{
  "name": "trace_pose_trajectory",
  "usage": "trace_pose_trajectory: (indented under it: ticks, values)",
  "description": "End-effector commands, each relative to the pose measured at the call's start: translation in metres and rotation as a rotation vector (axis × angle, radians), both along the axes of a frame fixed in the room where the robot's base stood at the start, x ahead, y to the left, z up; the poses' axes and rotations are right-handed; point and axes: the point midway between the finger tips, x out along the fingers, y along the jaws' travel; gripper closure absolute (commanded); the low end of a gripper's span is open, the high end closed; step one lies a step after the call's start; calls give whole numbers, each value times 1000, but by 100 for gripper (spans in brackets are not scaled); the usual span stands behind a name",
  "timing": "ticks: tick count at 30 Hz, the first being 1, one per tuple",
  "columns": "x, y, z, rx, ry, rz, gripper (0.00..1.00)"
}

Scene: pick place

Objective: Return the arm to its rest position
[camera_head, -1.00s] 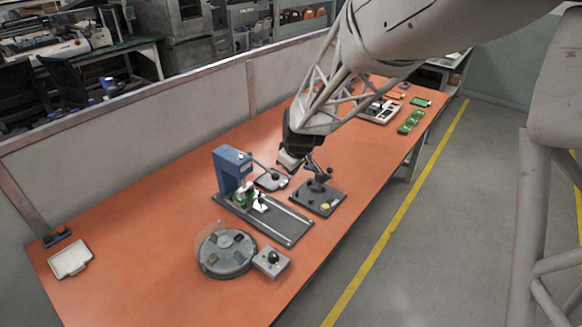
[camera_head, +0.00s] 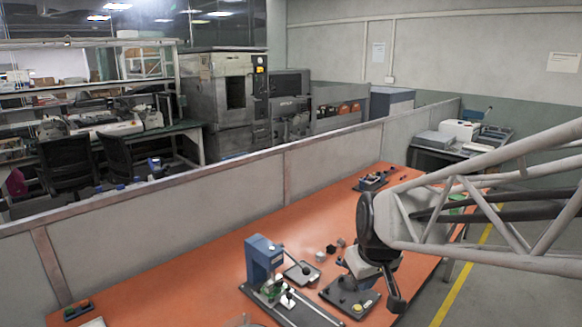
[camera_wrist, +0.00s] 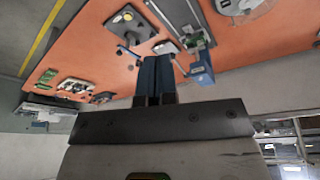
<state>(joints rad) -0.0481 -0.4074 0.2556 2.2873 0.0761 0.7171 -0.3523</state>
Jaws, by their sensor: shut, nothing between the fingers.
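My gripper (camera_wrist: 156,62) is in the wrist view, with its two dark fingers together and nothing between them. In the head view, my gripper (camera_head: 395,290) hangs at the right, over the orange table (camera_head: 225,262) and close in the picture to the dark base plate (camera_head: 345,298) of a fixture. I cannot tell its exact height, but the wrist view shows the table at a distance beyond the fingertips. My arm comes in from the right edge, and its wrist hides part of the table.
A blue press (camera_head: 262,254) with a green part stands left of my gripper; the press also shows in the wrist view (camera_wrist: 203,68). A small tray (camera_head: 302,273) and small grey blocks lie behind. A low partition (camera_head: 230,200) runs along the table's back.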

Motion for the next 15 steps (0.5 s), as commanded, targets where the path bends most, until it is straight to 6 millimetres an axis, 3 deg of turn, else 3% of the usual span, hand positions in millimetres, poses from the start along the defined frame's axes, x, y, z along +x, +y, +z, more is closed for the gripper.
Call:
trace_pose_trajectory:
  ticks: [9,15]
  values:
    - [-96,-22,23,15,35,-195,100]
    - [-144,-31,27,20,53,-304,100]
